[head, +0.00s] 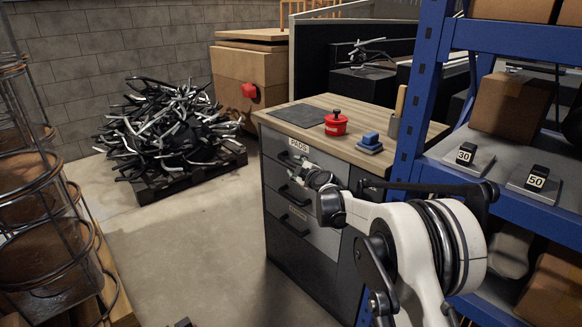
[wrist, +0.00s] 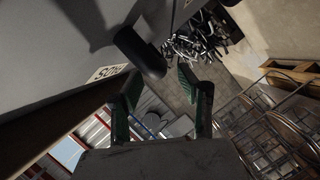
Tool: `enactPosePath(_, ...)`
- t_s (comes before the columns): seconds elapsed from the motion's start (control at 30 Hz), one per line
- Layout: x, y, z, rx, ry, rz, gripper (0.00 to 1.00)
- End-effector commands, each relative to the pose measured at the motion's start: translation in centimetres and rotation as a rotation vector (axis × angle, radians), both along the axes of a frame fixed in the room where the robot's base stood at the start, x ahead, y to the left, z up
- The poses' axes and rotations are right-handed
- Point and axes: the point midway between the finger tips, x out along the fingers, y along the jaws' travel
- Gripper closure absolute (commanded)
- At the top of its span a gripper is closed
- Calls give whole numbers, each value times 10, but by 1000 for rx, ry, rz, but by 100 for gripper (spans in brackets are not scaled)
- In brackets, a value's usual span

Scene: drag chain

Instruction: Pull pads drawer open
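The pads drawer (head: 275,148) is the top drawer of a grey cabinet, with a PADS label (head: 298,144). Its front looks flush with the cabinet. In the wrist view the label (wrist: 108,73) shows upside down, beside the dark drawer handle (wrist: 138,50). My gripper (head: 304,164) is in front of this drawer and covers part of it in the head view. In the wrist view my gripper (wrist: 160,80) has its green-padded fingers spread apart. The handle's rounded end shows near the gap between the fingertips. I cannot tell whether it touches a finger.
The wooden cabinet top (head: 302,124) holds a red pot (head: 336,124), a blue block (head: 370,139) and a dark mat (head: 297,116). A blue shelf rack (head: 419,90) stands close on the right. The floor (head: 190,240) left of the cabinet is clear. A pallet of tangled parts (head: 175,125) lies behind.

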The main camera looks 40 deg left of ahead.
Motion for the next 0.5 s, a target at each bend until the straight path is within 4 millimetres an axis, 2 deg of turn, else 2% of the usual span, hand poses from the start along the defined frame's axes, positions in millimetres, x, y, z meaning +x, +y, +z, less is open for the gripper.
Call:
enactPosePath(0.2,13,25,-8,0,-1,0,64)
enactPosePath(0.5,19,38,-9,0,0,0,64)
